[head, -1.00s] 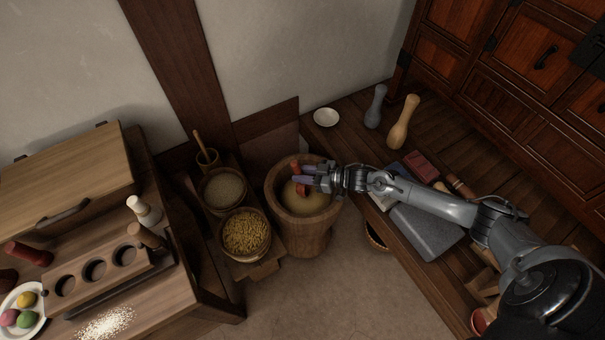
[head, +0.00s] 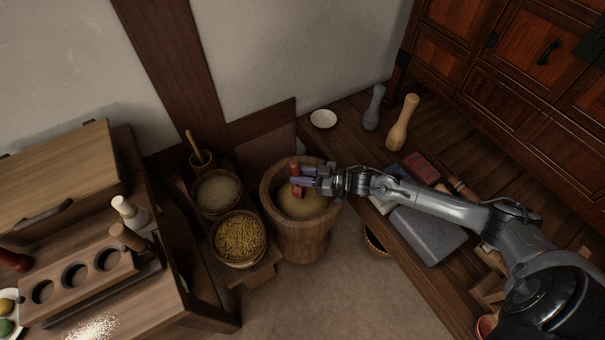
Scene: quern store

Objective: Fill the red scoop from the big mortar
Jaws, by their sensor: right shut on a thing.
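The big mortar (head: 300,239) is a wide wooden vessel on the floor in the middle of the head view, with pale yellowish contents (head: 301,206) inside. My right gripper (head: 299,182) reaches in from the right over the mortar's opening. It is shut on the red scoop (head: 296,175), which shows as a small red-orange piece between and around the fingers. The scoop is over the mortar's mouth; I cannot tell whether it touches the contents or holds any. My left gripper is not in view.
Left of the mortar stand a tub of husky grain (head: 239,237) and a tub of pale grain (head: 217,192). A low wooden platform at right holds a white dish (head: 323,119), two pestles (head: 402,122) and a grey stone slab (head: 428,234). A wooden bench (head: 150,295) is at lower left.

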